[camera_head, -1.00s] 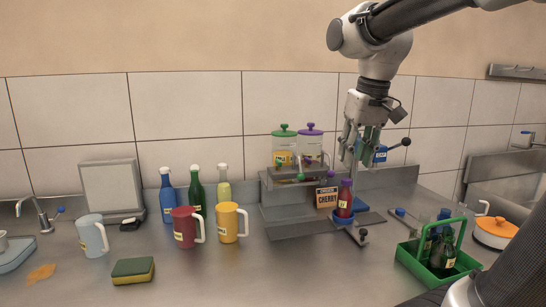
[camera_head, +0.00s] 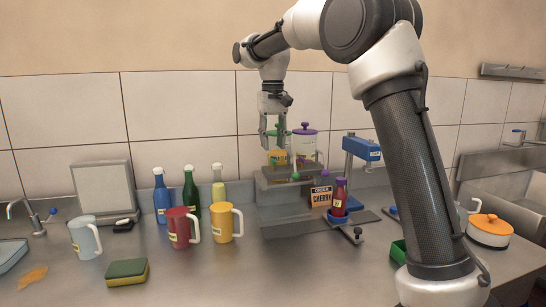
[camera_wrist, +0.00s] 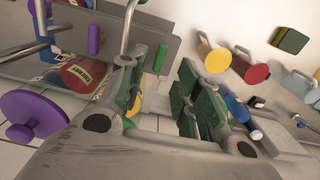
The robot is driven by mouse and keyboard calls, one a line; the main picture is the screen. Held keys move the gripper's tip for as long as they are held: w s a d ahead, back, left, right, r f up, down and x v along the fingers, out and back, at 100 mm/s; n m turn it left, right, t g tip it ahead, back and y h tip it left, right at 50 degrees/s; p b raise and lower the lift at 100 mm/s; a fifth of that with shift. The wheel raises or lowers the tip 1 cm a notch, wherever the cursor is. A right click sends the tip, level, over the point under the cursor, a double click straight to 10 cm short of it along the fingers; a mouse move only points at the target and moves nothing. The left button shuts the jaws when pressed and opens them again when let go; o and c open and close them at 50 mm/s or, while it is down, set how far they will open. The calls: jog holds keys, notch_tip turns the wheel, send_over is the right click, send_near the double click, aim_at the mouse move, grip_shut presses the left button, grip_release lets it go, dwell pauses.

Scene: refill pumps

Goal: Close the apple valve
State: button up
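The dispenser holds a green-lidded jar (camera_head: 278,155) and a purple-lidded jar (camera_head: 305,152) on a grey stand. A small green valve handle (camera_head: 295,176) shows at the stand's front; in the wrist view a green handle (camera_wrist: 160,58) and a purple handle (camera_wrist: 93,38) stand out from a grey panel. I cannot read which valve is marked apple. My gripper (camera_head: 273,146) points down at the green-lidded jar, partly hiding it. In the wrist view its two green-padded fingers (camera_wrist: 165,98) are apart with nothing visibly held. I cannot tell whether they touch the jar.
A purple-capped red bottle (camera_head: 339,194) stands below the dispenser, beside a CHERRY order sign (camera_head: 321,196). A blue capping device (camera_head: 361,148) is to the right. Red (camera_head: 181,228) and yellow (camera_head: 224,222) mugs and several bottles stand left.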

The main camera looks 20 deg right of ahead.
aim_at(273, 160)
notch_tip(273, 160, down, 5)
jog(key=shift+f, duration=0.1)
jog(key=shift+c, duration=0.5)
grip_shut()
